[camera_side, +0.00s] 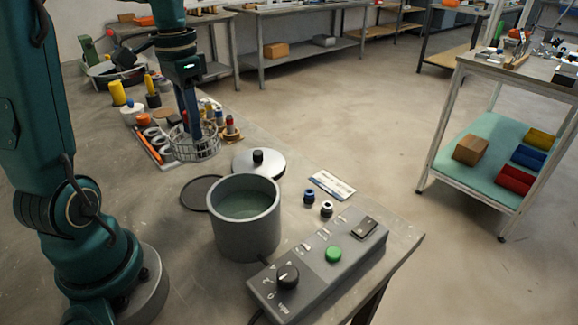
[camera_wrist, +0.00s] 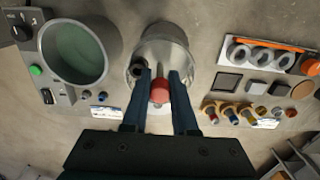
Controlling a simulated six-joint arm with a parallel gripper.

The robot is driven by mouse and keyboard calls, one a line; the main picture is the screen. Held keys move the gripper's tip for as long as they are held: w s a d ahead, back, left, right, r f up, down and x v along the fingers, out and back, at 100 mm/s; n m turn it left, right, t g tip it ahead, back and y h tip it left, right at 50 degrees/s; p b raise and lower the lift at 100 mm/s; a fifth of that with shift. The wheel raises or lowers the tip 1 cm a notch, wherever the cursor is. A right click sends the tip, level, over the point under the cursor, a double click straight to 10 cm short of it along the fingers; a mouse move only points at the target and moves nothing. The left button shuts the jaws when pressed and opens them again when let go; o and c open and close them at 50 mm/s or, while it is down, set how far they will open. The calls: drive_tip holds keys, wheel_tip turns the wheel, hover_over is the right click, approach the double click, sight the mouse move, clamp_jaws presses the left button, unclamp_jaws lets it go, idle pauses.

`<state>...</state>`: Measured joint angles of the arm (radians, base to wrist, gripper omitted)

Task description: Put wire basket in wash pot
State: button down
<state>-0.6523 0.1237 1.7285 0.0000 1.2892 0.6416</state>
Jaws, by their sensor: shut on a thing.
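The wire basket (camera_side: 203,152) is a round, open mesh cage in the side view, beyond the pot and to its left. My gripper (camera_side: 193,136) reaches down into it from above, jaws shut on it. In the wrist view my gripper (camera_wrist: 161,82) has a red knob between its fingers, and the round grey rim of the basket (camera_wrist: 160,28) shows beyond them. The gap under the basket is hard to judge. The wash pot (camera_side: 246,238) is a grey, open cylinder with greenish liquid inside. It also shows at left in the wrist view (camera_wrist: 114,44), apart from the basket.
A metal lid (camera_side: 270,165) with a black knob lies behind the pot, and a dark ring (camera_side: 187,195) lies left of it. A control box (camera_side: 318,265) stands in front. A tray of rings (camera_side: 150,145) and small fittings (camera_side: 230,125) are near the basket.

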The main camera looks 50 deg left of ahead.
drive_tip(key=d+r+m, duration=0.4)
drive_tip(key=d+m, duration=0.2)
drive_tip(key=d, duration=0.8)
drive_tip(key=shift+w+d+f, duration=0.15)
drive_tip(key=shift+w+f, duration=0.05)
drive_tip(key=shift+f, duration=1)
drive_tip(key=shift+w+d+f, duration=0.15)
drive_tip(key=shift+f, duration=1.05)
drive_tip(key=shift+f, duration=0.15)
drive_tip(key=shift+f, duration=4.85)
